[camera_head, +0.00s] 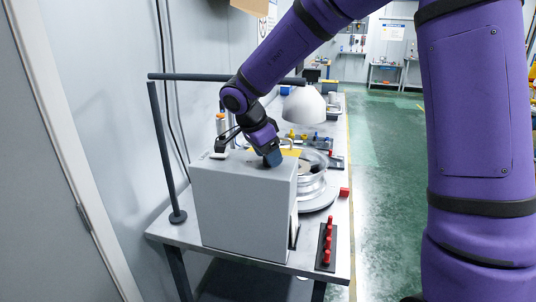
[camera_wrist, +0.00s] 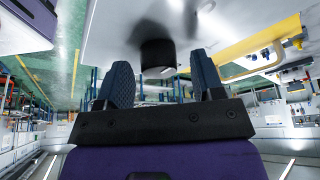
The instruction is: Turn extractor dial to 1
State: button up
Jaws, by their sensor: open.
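In the wrist view, a black round knob (camera_wrist: 158,54), which looks like the extractor dial, stands out from a pale surface (camera_wrist: 110,25). My gripper (camera_wrist: 161,72) has its two dark blue ribbed fingers apart, one on each side of the knob, with a gap on both sides. I see no number or pointer mark on the knob. In the head view my gripper (camera_head: 272,158) is at the top right edge of a large grey box (camera_head: 240,210). The knob is hidden there.
The box stands on a grey table (camera_head: 175,233) with a dark post (camera_head: 167,150) to its left. The green floor (camera_head: 385,210) is clear.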

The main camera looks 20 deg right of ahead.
jog(key=shift+f, duration=0.1)
jog(key=c, duration=0.9)
jog(key=shift+m+g, duration=0.9)
jog(key=shift+m, duration=1.4)
jog(key=o, duration=0.9)
jog(key=v, duration=0.7)
jog(key=shift+r, duration=0.2)
